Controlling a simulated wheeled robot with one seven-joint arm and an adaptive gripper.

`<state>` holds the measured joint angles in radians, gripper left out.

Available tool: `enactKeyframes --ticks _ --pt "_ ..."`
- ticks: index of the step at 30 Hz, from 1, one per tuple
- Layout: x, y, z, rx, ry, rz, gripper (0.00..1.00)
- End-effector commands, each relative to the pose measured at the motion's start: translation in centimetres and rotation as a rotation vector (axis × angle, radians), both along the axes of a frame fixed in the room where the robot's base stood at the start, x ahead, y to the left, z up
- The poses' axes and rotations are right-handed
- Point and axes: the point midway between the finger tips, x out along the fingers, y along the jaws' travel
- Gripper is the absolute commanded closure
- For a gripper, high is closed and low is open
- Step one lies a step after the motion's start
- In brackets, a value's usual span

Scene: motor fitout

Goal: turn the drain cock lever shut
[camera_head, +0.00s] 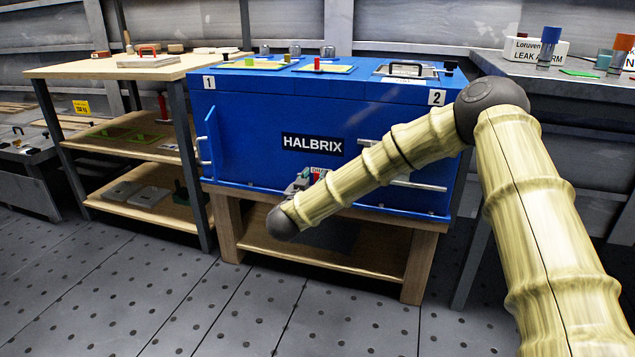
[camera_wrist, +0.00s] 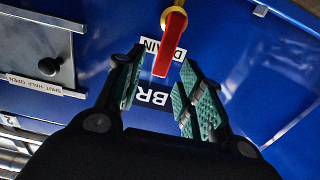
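The drain cock lever (camera_wrist: 169,48) is a red bar on the blue cabinet front, in the wrist view. It runs down and slightly left from a yellow-edged pivot at the top, across the DRAIN label (camera_wrist: 151,45). My gripper (camera_wrist: 161,60) is open, with one green-padded finger on each side of the lever's lower part. The lever appears clear of both fingers; the depth between them is hard to tell. In the head view my gripper (camera_head: 303,182) is low at the cabinet front, partly hidden by my arm.
The blue HALBRIX cabinet (camera_head: 260,115) stands on a wooden bench. A metal plate with a dark knob (camera_wrist: 48,66) and a SHUT HALF OPEN label (camera_wrist: 34,84) sit left of my gripper in the wrist view. Wooden shelves (camera_head: 125,72) stand left, a grey table (camera_head: 590,84) right.

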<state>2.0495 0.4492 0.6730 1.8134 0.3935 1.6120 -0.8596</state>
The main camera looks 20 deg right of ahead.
Motion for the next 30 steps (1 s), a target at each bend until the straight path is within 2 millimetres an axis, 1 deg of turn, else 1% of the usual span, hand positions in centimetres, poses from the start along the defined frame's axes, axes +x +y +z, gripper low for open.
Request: enactKeyframes --ticks 1,3,9,20,21,26,30 --pt "0.6 -0.5 -0.4 0.002 -0.001 -0.001 0.62" --pt "1.3 -0.9 -0.3 0.002 -0.003 -0.001 0.62" --pt "2.6 -1.8 -0.1 0.001 -0.001 0.000 0.62" --pt "2.8 -1.9 0.0 0.000 0.000 0.002 0.62" --pt "2.8 -1.9 0.0 0.000 0.000 0.002 0.70" --pt "2.8 -1.9 0.0 0.000 0.000 0.002 0.99" --pt "2.8 -1.9 0.0 0.001 0.001 0.001 1.00"
